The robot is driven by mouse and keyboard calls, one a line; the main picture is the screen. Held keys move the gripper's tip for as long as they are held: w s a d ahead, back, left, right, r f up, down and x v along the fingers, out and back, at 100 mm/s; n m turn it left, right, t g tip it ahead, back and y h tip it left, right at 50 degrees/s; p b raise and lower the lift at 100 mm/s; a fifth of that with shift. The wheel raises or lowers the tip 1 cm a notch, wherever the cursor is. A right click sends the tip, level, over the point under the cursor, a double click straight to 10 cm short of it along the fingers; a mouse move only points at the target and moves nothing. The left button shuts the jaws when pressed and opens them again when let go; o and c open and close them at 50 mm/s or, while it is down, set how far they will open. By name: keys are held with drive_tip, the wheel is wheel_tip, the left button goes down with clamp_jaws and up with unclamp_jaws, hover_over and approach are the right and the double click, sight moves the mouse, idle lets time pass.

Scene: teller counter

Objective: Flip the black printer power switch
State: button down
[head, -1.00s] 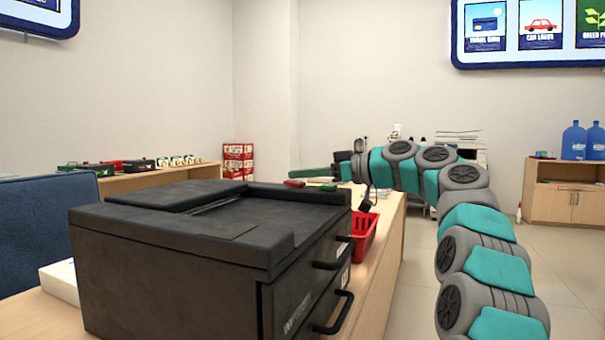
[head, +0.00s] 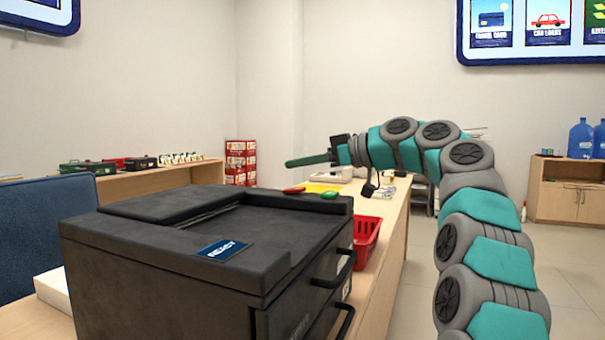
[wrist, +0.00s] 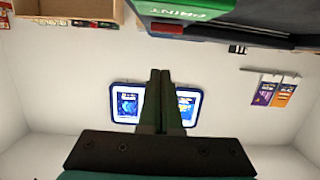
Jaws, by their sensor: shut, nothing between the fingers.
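The black printer (head: 150,270) stands on the counter in the head view. Its top display (head: 222,250) is lit and reads "READY". A red switch (head: 293,190) and a green button (head: 329,195) sit at its far right top edge. In the wrist view the printer's edge shows upside down at the top, with the green button (wrist: 195,10) marked "PRINT" and a dark red switch (wrist: 168,29). My gripper (head: 292,163) is shut and empty, pointing left above and beyond the switch, apart from it. Its closed fingers also show in the wrist view (wrist: 160,78).
A red basket (head: 367,240) stands right of the printer. A yellow sheet (head: 322,187) lies on the counter behind it. A blue panel (head: 45,235) stands at the left. There is free air above the printer.

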drive_tip(key=r+p+v, duration=0.1)
drive_tip(key=v, duration=0.8)
drive_tip(key=shift+d+r, duration=0.15)
drive_tip(key=shift+d, duration=0.05)
